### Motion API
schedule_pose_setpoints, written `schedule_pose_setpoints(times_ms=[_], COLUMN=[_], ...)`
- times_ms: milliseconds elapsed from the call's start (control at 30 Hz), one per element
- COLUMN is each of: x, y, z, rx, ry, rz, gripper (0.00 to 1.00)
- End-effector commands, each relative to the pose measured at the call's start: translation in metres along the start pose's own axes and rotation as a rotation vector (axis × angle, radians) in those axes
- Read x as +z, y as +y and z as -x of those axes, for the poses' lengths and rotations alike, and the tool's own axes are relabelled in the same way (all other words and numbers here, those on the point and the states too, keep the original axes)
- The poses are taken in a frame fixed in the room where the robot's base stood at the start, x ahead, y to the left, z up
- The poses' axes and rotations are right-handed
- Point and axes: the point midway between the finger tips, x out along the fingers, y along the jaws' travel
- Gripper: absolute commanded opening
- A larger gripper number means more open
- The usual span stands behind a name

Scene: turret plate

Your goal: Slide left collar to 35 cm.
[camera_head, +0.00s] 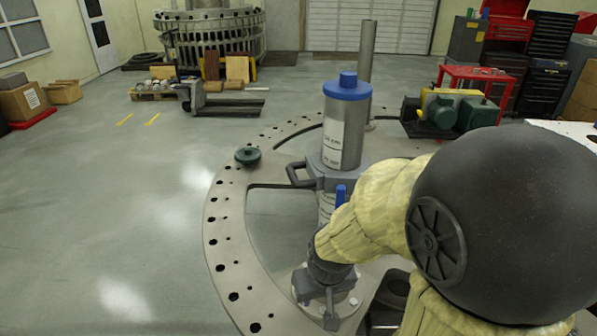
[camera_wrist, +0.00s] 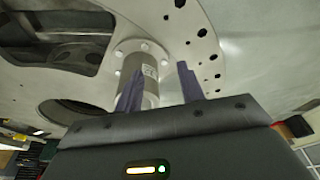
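In the head view, a grey collar (camera_head: 329,176) with a dark side handle (camera_head: 297,176) and a blue lever (camera_head: 340,194) sits around the near upright post (camera_head: 342,135). The post has a blue cap and white labels; its printed marks are too small to read. My gripper (camera_head: 330,296) is low at the post, below the collar, partly hidden by my arm. In the wrist view my gripper (camera_wrist: 160,88) has its two fingers apart. The post (camera_wrist: 150,87) stands by the left finger, which partly covers it, above its bolted flange (camera_wrist: 128,48). I cannot tell whether they touch.
A ring-shaped plate (camera_head: 226,240) with holes surrounds the post. A plain grey post (camera_head: 367,65) stands behind. A dark green knob (camera_head: 248,156) sits on the ring. A green motor unit (camera_head: 445,112) stands at the back right. Open floor lies left.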

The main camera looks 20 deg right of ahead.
Motion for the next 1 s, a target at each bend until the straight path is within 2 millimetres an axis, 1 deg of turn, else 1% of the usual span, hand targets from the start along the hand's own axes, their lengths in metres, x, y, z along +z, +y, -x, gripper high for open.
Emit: schedule_pose_setpoints(times_ms=[200, 333, 467, 567, 667, 767, 867, 1000], x=[0.000, 0.000, 0.001, 0.000, -0.005, -0.015, -0.031, -0.061], y=[0.000, -0.004, -0.009, -0.012, -0.011, -0.009, -0.009, -0.017], z=[0.000, -0.003, -0.011, -0.017, -0.021, -0.022, -0.018, -0.005], rx=[0.000, 0.009, 0.049, 0.121, 0.234, 0.376, 0.543, 0.809], ry=[-0.002, -0.038, -0.134, -0.230, -0.318, -0.382, -0.414, -0.397], rz=[0.002, 0.030, 0.100, 0.178, 0.259, 0.336, 0.405, 0.492], gripper=[0.39, 0.39, 0.39, 0.39, 0.39, 0.39, 0.39, 0.39])
